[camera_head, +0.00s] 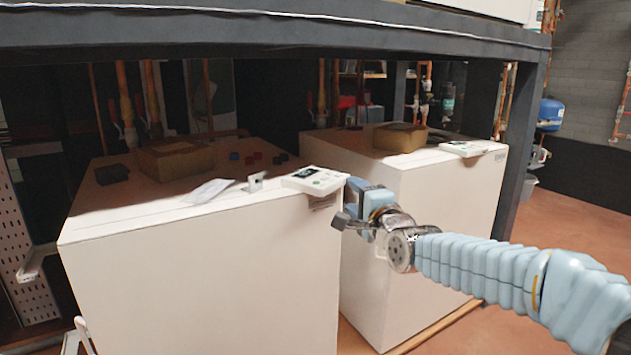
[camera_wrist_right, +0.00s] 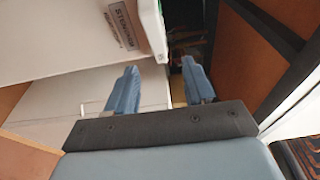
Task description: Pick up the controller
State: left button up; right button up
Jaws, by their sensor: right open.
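A white controller (camera_head: 315,180) with a dark screen lies on the front right corner of the near white heat pump (camera_head: 200,265). A similar white controller (camera_head: 468,148) lies on top of the second heat pump (camera_head: 440,220). My right gripper (camera_head: 352,203) is beside the near unit's right front corner, just right of and slightly below the first controller. In the right wrist view my right gripper's blue fingers (camera_wrist_right: 160,82) are apart with nothing held between them. A labelled white casing (camera_wrist_right: 85,40) is at upper left there. My left gripper is not in view.
A cardboard box (camera_head: 178,158), a small bracket (camera_head: 256,182) and a clear packet (camera_head: 208,191) lie on the near unit. Another box (camera_head: 400,137) sits on the second unit. A dark shelf beam (camera_head: 270,35) runs above both. Open floor (camera_head: 575,225) lies at right.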

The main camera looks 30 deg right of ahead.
aim_at(337, 186)
jog(key=w+p, duration=0.1)
jog(key=w, duration=0.6)
jog(key=shift+w+d+f, duration=0.1)
jog(key=shift+w+f, duration=0.05)
jog(key=shift+w, duration=0.05)
jog(key=shift+c, duration=0.3)
grip_shut()
